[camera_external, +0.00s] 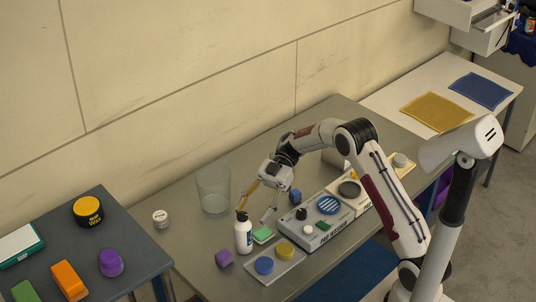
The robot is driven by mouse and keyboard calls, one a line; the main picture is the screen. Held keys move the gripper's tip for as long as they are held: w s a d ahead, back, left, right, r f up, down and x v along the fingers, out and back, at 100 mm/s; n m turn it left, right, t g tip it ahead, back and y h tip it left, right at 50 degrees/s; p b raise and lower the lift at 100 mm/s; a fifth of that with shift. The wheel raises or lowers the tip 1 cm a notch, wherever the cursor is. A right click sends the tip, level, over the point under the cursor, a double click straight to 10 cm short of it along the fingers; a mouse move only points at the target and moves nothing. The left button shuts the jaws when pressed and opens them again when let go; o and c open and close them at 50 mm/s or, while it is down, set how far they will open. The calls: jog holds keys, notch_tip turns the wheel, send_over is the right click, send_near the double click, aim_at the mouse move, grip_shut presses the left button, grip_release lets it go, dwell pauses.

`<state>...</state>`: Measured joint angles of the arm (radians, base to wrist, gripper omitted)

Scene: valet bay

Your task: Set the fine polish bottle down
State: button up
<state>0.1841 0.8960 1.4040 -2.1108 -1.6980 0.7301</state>
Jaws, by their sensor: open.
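A white bottle with a dark cap (243,236), which I take to be the fine polish bottle, stands upright on the grey table (190,243). Its label is too small to read. My gripper (257,210) is open above the table, with one finger reaching down to the bottle's cap and the other finger to the right, apart from the bottle. Whether the near finger touches the cap, I cannot tell.
A clear tray (285,270) with blue and yellow round pads lies right of the bottle. A purple block (223,258), a green block (263,234) and a clear bin (213,188) are nearby. A grey pad station (312,240) stands at right.

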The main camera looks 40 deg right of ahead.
jog(key=shift+v, duration=2.9)
